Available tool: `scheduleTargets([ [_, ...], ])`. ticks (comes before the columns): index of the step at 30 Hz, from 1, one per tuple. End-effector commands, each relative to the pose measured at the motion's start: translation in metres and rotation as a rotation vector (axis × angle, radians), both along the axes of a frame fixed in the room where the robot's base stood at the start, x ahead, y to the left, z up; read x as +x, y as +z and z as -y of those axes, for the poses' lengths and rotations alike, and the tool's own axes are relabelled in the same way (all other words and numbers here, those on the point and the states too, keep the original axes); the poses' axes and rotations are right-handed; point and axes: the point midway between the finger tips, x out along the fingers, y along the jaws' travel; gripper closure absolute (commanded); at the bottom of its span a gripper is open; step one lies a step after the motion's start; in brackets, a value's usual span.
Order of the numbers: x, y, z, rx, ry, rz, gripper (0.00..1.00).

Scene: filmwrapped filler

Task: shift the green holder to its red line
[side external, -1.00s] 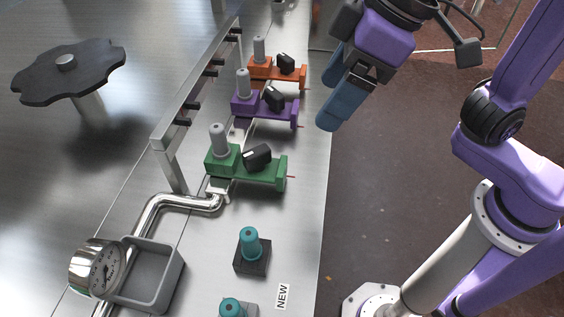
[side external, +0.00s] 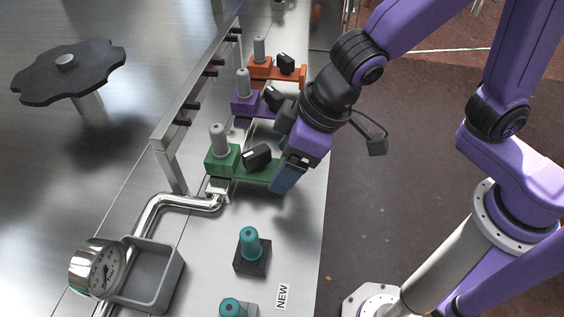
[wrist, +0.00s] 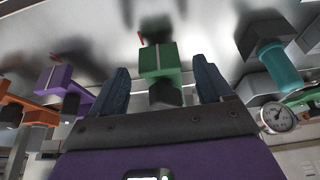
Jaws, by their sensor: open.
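The green holder (side external: 222,160) sits on the rail in the side external view, with a grey peg and a black knob on it. My gripper (side external: 283,182) is open at its right end, its blue fingers partly hiding that end. In the wrist view the green holder (wrist: 160,60) lies between my two spread fingers (wrist: 164,85), with gaps on both sides. A small red line (wrist: 141,39) shows just beyond the holder's end in the wrist view. It is hidden in the side view.
The purple holder (side external: 245,101) and orange holder (side external: 260,68) stand behind on the rail. A teal-topped peg on a dark block (side external: 251,258) stands in front. A grey bin (side external: 172,275), gauge (side external: 104,270) and bent pipe (side external: 160,201) are at the front left.

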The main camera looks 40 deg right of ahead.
Motion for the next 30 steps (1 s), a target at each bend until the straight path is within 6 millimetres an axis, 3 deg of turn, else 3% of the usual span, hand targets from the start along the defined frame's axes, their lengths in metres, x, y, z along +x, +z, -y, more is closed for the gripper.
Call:
scheduleTargets([
  [6, 0.005, -0.016, -0.005, 0.0, 0.0, 0.0, 0.21],
  [17, 0.006, -0.019, -0.006, 0.002, -0.001, 0.0, 0.21],
  [24, 0.006, -0.019, -0.006, 0.001, 0.0, 0.0, 0.96],
  [25, 0.006, -0.019, -0.006, 0.002, -0.001, 0.0, 1.0],
  [30, 0.011, -0.019, -0.001, 0.003, -0.002, 0.0, 1.0],
])
